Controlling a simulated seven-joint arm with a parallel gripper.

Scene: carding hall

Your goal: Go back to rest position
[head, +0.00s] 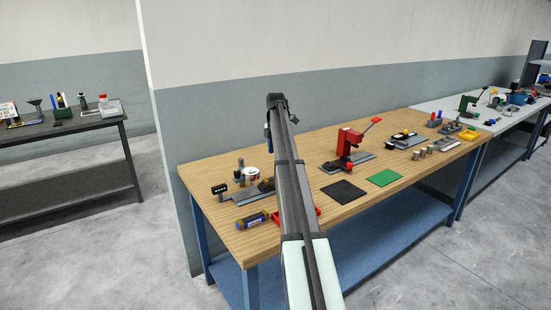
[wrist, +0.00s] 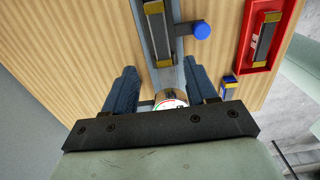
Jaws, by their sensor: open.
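My gripper (wrist: 159,72) shows in the wrist view with its two blue fingers spread apart and nothing held between them. It is above the wooden workbench (head: 225,165). A round gauge with a white dial (wrist: 170,98) appears between the fingers, partly hidden by the gripper's dark mount; how far below the fingers it lies I cannot tell. In the head view the gauge (head: 251,174) stands at the left part of the bench. There my arm reaches up across the bench, and its links mostly hide the gripper.
A red tray (wrist: 248,62) holds a grey bar with yellow ends. A blue knob (wrist: 201,31) is beside another such bar (wrist: 158,35). A red press (head: 348,143), a black mat (head: 343,191) and a green mat (head: 384,178) are right of my arm. A wall stands behind the bench.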

